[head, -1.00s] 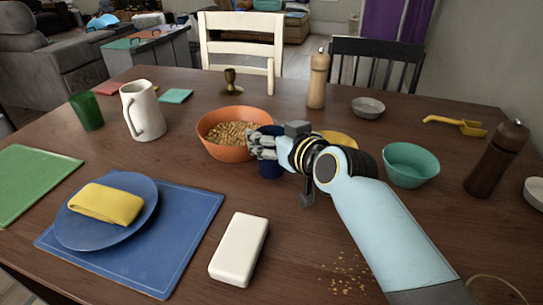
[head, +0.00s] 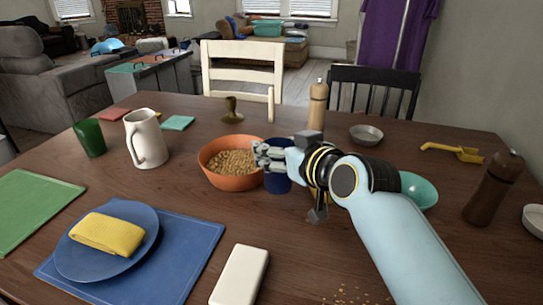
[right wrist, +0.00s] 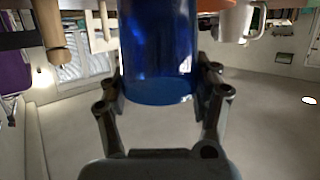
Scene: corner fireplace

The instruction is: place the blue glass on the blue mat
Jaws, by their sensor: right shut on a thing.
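The blue glass (head: 278,180) is in my right gripper (head: 270,156), beside the right side of the orange bowl. In the right wrist view the glass (right wrist: 158,60) stands between the two fingers (right wrist: 162,95), which are shut on it. Fingers hide part of the glass in the head view, and I cannot tell whether its base touches the table. The blue mat (head: 185,262) lies at the front left of the table. A blue plate (head: 80,262) with a folded yellow cloth (head: 108,234) covers its left part. My left gripper is not in view.
The orange bowl (head: 212,177) holds small brown pieces. A white block (head: 238,276) lies right of the mat. A white pitcher (head: 147,138) and green cup (head: 89,138) stand behind the mat. The mat's right strip is bare, with open table between it and the bowl.

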